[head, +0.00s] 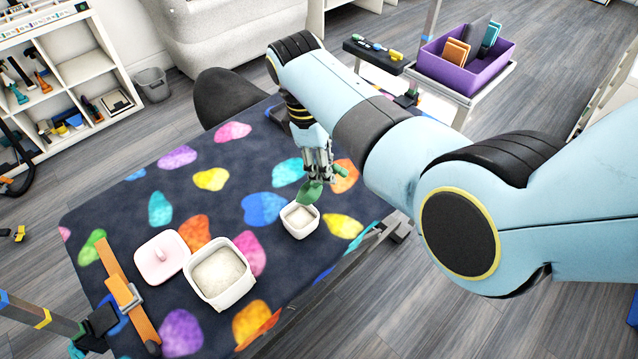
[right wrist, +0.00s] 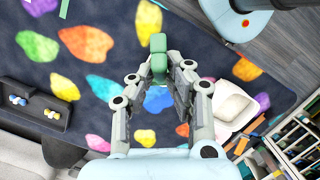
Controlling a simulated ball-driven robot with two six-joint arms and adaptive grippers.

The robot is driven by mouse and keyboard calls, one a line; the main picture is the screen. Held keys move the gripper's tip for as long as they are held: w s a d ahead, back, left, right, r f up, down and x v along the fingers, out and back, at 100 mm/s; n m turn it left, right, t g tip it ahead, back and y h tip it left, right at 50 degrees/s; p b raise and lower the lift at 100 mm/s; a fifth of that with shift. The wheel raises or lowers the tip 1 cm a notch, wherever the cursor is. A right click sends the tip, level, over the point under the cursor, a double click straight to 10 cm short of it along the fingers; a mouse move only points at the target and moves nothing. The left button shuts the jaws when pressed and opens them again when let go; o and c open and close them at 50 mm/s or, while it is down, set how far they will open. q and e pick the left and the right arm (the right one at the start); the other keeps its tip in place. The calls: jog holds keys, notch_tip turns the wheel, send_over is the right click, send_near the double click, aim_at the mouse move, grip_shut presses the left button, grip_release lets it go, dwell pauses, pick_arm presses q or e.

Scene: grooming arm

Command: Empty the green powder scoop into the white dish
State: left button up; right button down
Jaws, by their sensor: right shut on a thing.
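My right gripper (head: 318,172) is shut on the green scoop (head: 308,193) above the table. The scoop is tilted, with its green bowl hanging just over the far rim of the small white dish (head: 290,226). White powder lies in the dish. Whether powder is left in the scoop cannot be seen. In the right wrist view the green scoop (right wrist: 158,60) shows beyond the fingers (right wrist: 158,82), and a white dish (right wrist: 236,106) shows to the right.
A larger white tub (head: 232,293) of powder stands left of the dish, beside a pink lid (head: 160,262). An orange strap (head: 128,290) lies near the left table edge. The dark table mat (head: 130,205) with coloured spots is otherwise mostly clear.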

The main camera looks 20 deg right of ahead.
aim_at(345, 171)
dwell(0.3)
jog(key=s+d+f+t+y, duration=0.2)
jog(key=d, duration=0.1)
jog(key=shift+s+f+y, duration=0.1)
jog(key=shift+s+y, duration=0.1)
jog(key=shift+y, duration=0.1)
jog(key=shift+s+d+f+t+y, duration=0.15)
jog(key=shift+f+t+y, duration=0.1)
jog(key=shift+t+y, duration=0.25)
jog(key=f+t+y+b, duration=0.1)
jog(key=s+d+f+t+y+b, duration=0.1)
jog(key=b, duration=0.1)
jog(key=s+d+f+y+b, duration=0.1)
jog(key=f, duration=0.1)
jog(key=shift+d+t, duration=0.15)
jog(key=shift+t, duration=0.25)
